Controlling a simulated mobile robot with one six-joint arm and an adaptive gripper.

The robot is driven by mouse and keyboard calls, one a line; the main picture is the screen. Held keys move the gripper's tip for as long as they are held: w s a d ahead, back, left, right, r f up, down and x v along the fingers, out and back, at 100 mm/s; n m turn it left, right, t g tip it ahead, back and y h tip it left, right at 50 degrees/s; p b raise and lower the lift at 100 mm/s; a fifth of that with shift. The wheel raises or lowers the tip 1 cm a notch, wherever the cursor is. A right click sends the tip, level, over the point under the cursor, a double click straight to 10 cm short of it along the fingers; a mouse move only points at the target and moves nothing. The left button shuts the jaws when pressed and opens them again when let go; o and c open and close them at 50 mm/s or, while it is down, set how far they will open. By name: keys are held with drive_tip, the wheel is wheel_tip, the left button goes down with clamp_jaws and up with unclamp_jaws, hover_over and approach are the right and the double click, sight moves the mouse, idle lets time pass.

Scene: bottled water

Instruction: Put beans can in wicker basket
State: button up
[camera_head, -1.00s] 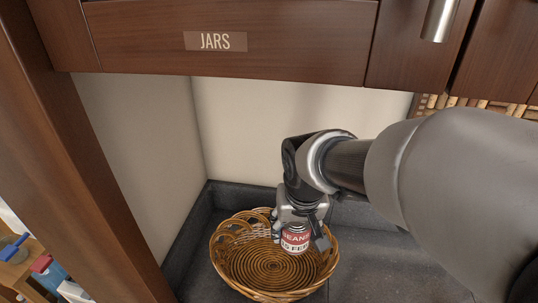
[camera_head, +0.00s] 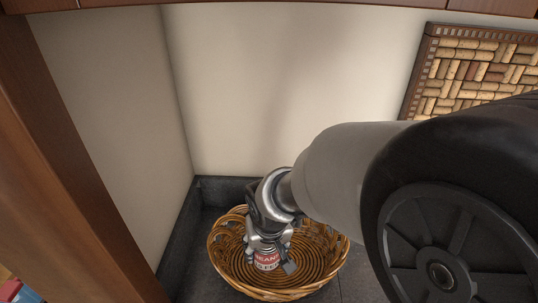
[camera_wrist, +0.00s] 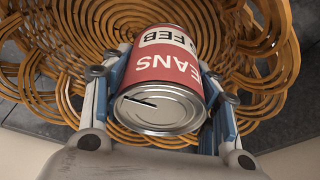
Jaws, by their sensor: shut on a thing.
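The beans can (camera_head: 267,260) has a red and white label and a silver lid. It also shows in the wrist view (camera_wrist: 172,75), between the two fingers of my gripper (camera_wrist: 163,100). In the head view my gripper (camera_head: 268,245) points down and is shut on the can. The wicker basket (camera_head: 325,283) is round, brown and woven, with a looped rim. The can is within the basket's outline, over its coiled floor, which also shows in the wrist view (camera_wrist: 40,75). I cannot tell whether the can's bottom touches the floor.
The basket stands on a dark grey counter (camera_head: 352,287) in a corner between pale walls (camera_head: 250,80). A brown wooden post (camera_head: 60,170) is at the left. A cork board (camera_head: 480,65) hangs at the right. My arm covers much of the right side.

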sight(269, 249)
drive_tip(key=shift+f+b, duration=0.9)
drive_tip(key=shift+f, duration=1.9)
drive_tip(key=shift+f, duration=0.1)
drive_tip(key=o, duration=1.3)
drive_tip(key=p+v, duration=0.4)
drive_tip(key=v, duration=0.8)
drive_tip(key=shift+d, duration=0.1)
drive_tip(key=s+d+r+m, duration=0.1)
drive_tip(key=s+d+r, duration=0.4)
drive_tip(key=s+d, duration=0.2)
drive_tip(key=s+d+r+m+t, duration=0.1)
drive_tip(key=s+d+r, duration=0.4)
drive_tip(key=s+d, duration=0.2)
drive_tip(key=shift+d+r+m+t+h, duration=0.2)
drive_tip(key=shift+d+m+t+h, duration=0.1)
